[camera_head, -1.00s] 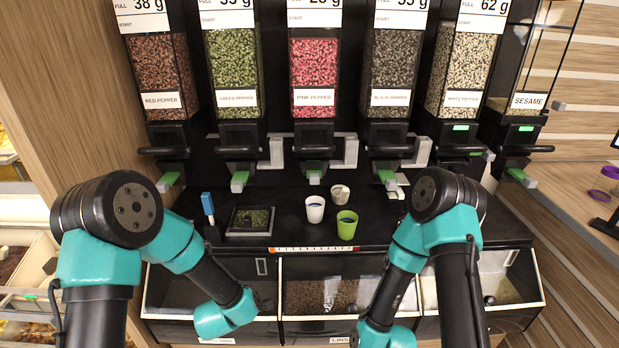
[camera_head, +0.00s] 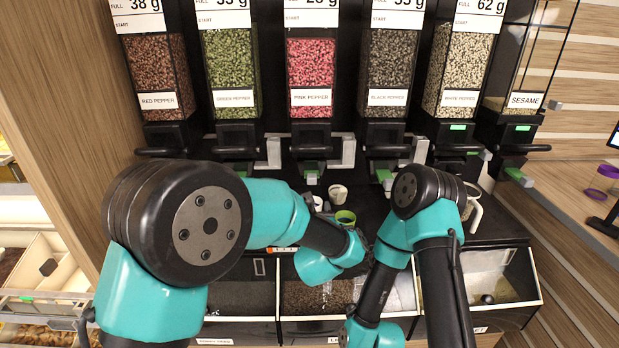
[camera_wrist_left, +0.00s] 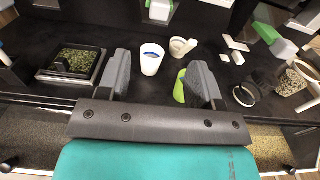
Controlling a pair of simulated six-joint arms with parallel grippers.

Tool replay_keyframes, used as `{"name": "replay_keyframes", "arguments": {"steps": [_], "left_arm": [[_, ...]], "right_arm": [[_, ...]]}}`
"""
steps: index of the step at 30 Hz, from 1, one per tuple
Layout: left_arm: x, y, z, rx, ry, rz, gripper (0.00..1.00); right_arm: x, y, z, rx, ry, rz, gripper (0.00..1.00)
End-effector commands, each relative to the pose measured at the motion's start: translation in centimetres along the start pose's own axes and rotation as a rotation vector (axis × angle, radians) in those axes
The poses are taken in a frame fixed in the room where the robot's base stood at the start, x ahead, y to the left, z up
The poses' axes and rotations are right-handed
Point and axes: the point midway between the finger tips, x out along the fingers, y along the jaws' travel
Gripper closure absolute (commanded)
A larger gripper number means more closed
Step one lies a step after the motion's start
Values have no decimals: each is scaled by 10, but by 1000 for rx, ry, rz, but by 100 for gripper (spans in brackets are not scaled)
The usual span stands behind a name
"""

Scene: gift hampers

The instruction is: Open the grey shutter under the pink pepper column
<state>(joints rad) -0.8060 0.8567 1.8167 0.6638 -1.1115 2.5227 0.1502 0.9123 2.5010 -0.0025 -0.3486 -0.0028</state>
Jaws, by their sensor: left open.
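The pink pepper column (camera_head: 311,75) hangs in the middle of the dispenser row in the head view. Under it sits a green piece with a grey end (camera_head: 311,172); in the left wrist view a similar grey-ended piece (camera_wrist_left: 160,10) shows at the top edge. A pale grey bracket (camera_head: 347,152) stands to its right. My left gripper (camera_wrist_left: 160,80) is open and empty, low over the counter's front part, well in front of the piece. In the head view my left arm hides its fingers. My right arm shows, but its fingers are out of view.
White cups (camera_wrist_left: 152,58) (camera_wrist_left: 183,46) and a green cup (camera_head: 345,218) stand on the black counter near my left fingers. A tray of green pepper (camera_wrist_left: 74,62) lies left. Bins (camera_head: 240,299) line the front.

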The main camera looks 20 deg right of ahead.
Motion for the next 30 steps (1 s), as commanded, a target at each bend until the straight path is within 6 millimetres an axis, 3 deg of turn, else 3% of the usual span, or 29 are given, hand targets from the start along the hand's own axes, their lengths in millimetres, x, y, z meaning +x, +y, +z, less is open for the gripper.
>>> {"name": "replay_keyframes", "arguments": {"steps": [14, 30], "left_arm": [[11, 1, 0, 3, 1, 1, 40], [94, 1, -1, 4, 1, 1, 40]], "right_arm": [[0, 0, 0, 0, 0, 0, 100], [0, 0, 0, 0, 0, 0, 100]]}}
